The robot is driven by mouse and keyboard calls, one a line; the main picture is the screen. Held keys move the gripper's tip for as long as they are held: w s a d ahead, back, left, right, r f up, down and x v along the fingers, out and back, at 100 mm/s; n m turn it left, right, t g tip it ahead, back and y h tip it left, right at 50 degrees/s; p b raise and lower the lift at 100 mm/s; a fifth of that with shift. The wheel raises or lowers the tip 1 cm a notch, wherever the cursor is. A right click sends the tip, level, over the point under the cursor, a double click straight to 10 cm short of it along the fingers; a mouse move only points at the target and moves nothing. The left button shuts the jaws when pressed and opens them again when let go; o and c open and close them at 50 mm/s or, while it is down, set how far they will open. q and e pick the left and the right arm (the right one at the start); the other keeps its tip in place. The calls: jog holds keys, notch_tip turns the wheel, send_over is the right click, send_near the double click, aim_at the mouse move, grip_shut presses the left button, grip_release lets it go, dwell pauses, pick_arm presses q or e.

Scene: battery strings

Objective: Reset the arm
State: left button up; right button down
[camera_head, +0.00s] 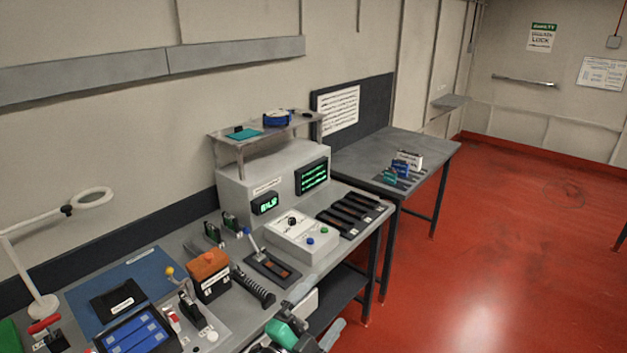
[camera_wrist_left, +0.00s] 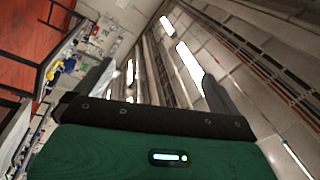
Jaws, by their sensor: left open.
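My left gripper (camera_head: 316,313), with its green body, is low in the middle of the head view, at the front edge of the workbench (camera_head: 345,235). In the left wrist view the two fingers of the left gripper (camera_wrist_left: 158,78) stand wide apart with nothing between them. The wrist view is tilted and looks past the fingers at the wall and ceiling lights. My right gripper is not in view.
The bench holds a grey console (camera_head: 240,190), an orange block (camera_head: 208,265), a blue battery tray (camera_head: 138,332) and a white lamp (camera_head: 42,300). A second table (camera_head: 435,155) with small coloured items stands behind. Red floor (camera_head: 500,250) at the right is clear.

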pick_arm(q)
jog(key=s+a+f+n+g+y, duration=0.2)
jog(key=s+a+f+n+y, duration=0.2)
jog(key=a+f+n+y, duration=0.3)
jog(key=s+a+f+n+g+y, duration=0.1)
jog(key=s+a+f+n+y, duration=0.2)
jog(key=a+f+n+y, duration=0.5)
jog(key=s+a+f+n+g+h, duration=0.15)
jog(key=s+a+g, duration=0.35)
jog(key=s, duration=0.5)
jog(key=s+a+f+n+g+h, duration=0.1)
jog(key=s+a+f+n+g, duration=0.2)
jog(key=s, duration=0.7)
notch_tip(320, 180, down, 32)
jog(key=a+m+g+b, duration=0.1)
jog(key=g+b, duration=0.1)
jog(key=s+a+f+b, duration=0.1)
jog(key=s+a+f, duration=0.1)
jog(key=s+f, duration=0.7)
jog(key=s+a+f+g+b, duration=0.1)
jog(key=s+f, duration=0.9)
jog(key=f, duration=0.4)
jog(key=shift+a+f+g+b, duration=0.15)
jog(key=shift+a+g+b, duration=0.15)
jog(key=shift+a+b, duration=0.05)
